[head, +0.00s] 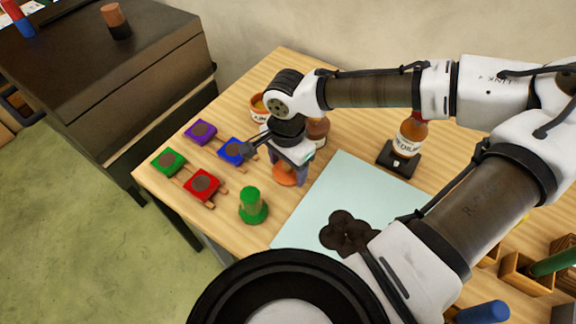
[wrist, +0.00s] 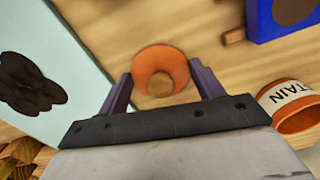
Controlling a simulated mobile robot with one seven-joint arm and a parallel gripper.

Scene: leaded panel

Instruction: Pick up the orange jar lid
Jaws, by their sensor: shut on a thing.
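The orange jar lid (wrist: 160,70) sits between the two purple-grey fingers of my gripper (wrist: 160,88) in the wrist view. It is a round orange disc with a small round knob in its middle. In the head view the lid (head: 285,176) shows under my gripper (head: 289,173), at the left edge of the pale sheet. My gripper is shut on the lid. Whether the lid touches the table I cannot tell.
Coloured blocks (head: 202,186) lie on slats to the left. An orange-banded jar (wrist: 297,106) labelled STAIN is near my gripper.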

